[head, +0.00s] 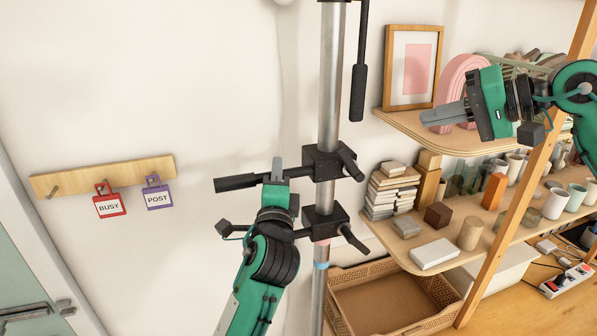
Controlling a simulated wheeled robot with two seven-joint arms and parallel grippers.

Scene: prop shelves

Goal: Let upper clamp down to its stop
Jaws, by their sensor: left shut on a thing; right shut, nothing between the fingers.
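A steel pole (329,95) stands upright in the middle of the head view. The upper clamp (324,162), a black block with a lever on its right and a black grip handle (236,183) on its left, sits around the pole. The lower clamp (324,222) sits around the pole just below, with a short bare stretch of pole between them. My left gripper (277,172) is shut on the upper clamp's handle, near the block. My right gripper (440,118) is shut and empty, far right of the pole, in front of the shelves.
A black hanging handle (358,92) is beside the pole. Blue and pink bands (321,265) mark the pole below. Wooden shelves (415,130) with blocks and cups fill the right. A wicker basket (345,310) stands below. The wall at left holds a peg board (70,180) with tags.

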